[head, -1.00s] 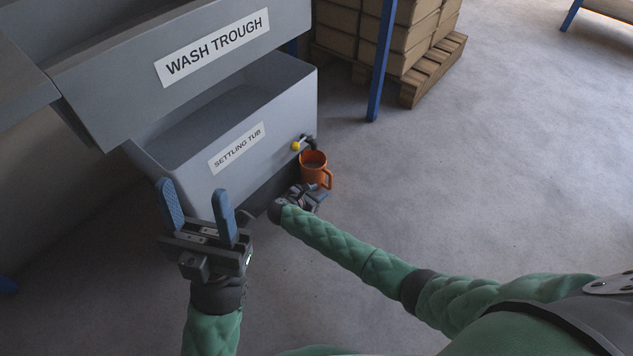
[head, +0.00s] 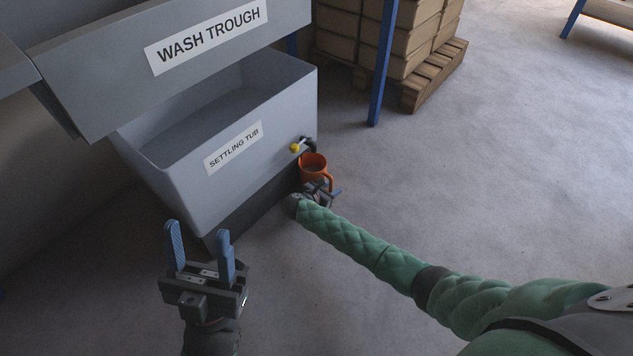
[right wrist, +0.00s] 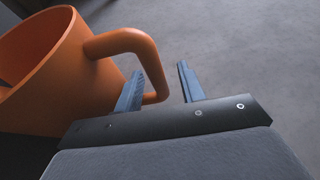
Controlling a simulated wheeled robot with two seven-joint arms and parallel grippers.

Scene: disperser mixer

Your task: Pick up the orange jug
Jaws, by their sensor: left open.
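The orange jug (head: 313,161) stands upright on the floor by the settling tub's front right corner, just below a tap. Its handle faces right and toward me. In the right wrist view the jug (right wrist: 45,75) fills the left side, with its handle (right wrist: 125,40) reaching across. My right gripper (head: 322,190) is at the handle, and the jug's lower part is partly hidden. In the right wrist view the right gripper (right wrist: 160,70) is open, one finger inside the handle loop and one outside. My left gripper (head: 197,230) is open and empty, apart from the jug.
The grey settling tub (head: 190,180) has a tap with a yellow knob (head: 295,148) close above the jug. The wash trough (head: 110,85) overhangs the tub. A blue post (head: 383,65) and a pallet of boxes (head: 425,80) stand behind. The floor to the right is clear.

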